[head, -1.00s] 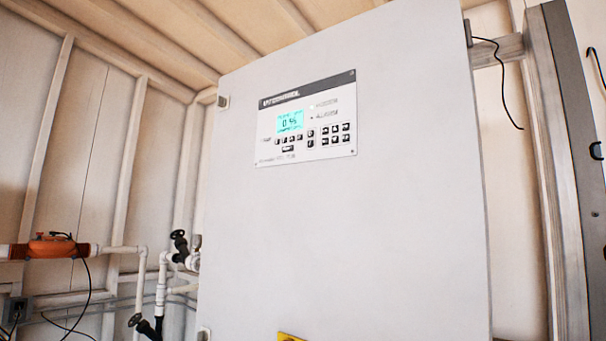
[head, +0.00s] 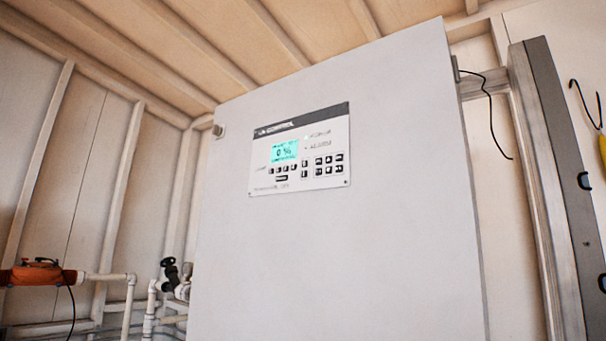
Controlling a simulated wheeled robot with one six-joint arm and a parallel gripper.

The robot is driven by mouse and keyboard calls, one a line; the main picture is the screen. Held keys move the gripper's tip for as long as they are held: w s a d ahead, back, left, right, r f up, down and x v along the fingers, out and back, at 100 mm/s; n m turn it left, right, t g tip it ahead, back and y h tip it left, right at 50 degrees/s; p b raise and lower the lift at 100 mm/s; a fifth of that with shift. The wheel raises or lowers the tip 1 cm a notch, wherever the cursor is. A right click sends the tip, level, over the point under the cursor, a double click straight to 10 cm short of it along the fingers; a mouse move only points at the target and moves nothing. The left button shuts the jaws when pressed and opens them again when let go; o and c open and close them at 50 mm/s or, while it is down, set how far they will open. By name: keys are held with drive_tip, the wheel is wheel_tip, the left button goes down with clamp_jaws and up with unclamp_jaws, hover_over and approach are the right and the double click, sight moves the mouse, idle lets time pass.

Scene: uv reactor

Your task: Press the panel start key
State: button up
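The control panel (head: 320,185) is a white plate with a dark header strip, set in the upper part of a large grey cabinet door (head: 350,265). Its lit cyan display (head: 285,151) seems to read "0 %". Small dark keys sit below the display, and a block of several keys (head: 329,164) sits to its right. One wider dark key (head: 282,178) lies under the row below the display. The key labels are too small to read, so I cannot tell which is the start key. My gripper is not in view.
White pipes with a black-handled valve (head: 170,270) and an orange device (head: 38,275) are at the lower left. A grey metal post (head: 560,170) stands right of the cabinet, with a black cable (head: 490,100) hanging between. Nothing blocks the cabinet front.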

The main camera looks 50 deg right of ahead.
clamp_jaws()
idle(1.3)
